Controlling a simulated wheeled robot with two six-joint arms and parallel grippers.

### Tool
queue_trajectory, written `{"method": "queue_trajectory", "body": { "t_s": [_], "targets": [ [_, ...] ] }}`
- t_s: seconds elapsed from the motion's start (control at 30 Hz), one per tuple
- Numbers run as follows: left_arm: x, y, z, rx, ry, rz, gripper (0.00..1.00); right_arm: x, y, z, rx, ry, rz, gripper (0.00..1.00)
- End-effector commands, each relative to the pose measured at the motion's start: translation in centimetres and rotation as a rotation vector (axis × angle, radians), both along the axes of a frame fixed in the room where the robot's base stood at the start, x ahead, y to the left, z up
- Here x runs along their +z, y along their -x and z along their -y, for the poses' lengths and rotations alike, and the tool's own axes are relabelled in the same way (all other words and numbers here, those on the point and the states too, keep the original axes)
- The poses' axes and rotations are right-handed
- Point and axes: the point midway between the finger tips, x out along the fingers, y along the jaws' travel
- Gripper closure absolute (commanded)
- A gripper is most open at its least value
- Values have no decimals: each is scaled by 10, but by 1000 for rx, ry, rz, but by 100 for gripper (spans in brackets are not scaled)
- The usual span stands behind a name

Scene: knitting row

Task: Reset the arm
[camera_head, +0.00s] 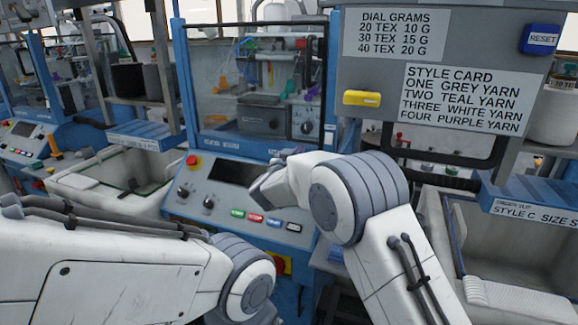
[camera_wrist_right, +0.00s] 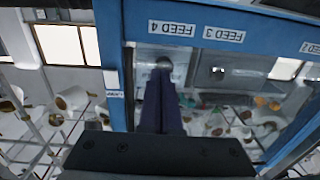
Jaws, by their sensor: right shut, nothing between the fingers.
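My right arm (camera_head: 385,215) rises from the lower right, bent in front of the knitting machine (camera_head: 235,150). Its far end reaches left over the sloped control panel (camera_head: 225,190). In the right wrist view, my right gripper (camera_wrist_right: 163,75) has its dark fingers together with nothing between them. They point toward the blue frame with upside-down FEED labels (camera_wrist_right: 222,34); I cannot tell the gap. My left arm (camera_head: 120,270) lies across the lower left, and its gripper is out of view.
A grey panel with a style card (camera_head: 464,98), yellow block (camera_head: 362,98) and blue RESET button (camera_head: 541,39) hangs at upper right. Open grey bins stand left (camera_head: 85,190) and right (camera_head: 510,245) of the machine. Another blue machine is at far left.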

Motion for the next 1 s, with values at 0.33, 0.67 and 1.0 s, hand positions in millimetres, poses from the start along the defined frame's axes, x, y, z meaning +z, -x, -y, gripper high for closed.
{"method": "queue_trajectory", "body": {
  "t_s": [0.33, 0.67, 1.0],
  "targets": [
    [-19, 0, 0, 0, 0, 0, 100, -3, 75, -27, 4, -2, -3, 100],
    [-21, 0, 0, 0, 0, 0, 100, -5, 92, -22, 47, -9, -31, 100],
    [-21, 0, 0, 0, 0, 0, 100, -103, 159, 82, 357, -97, -587, 100]
  ]
}}
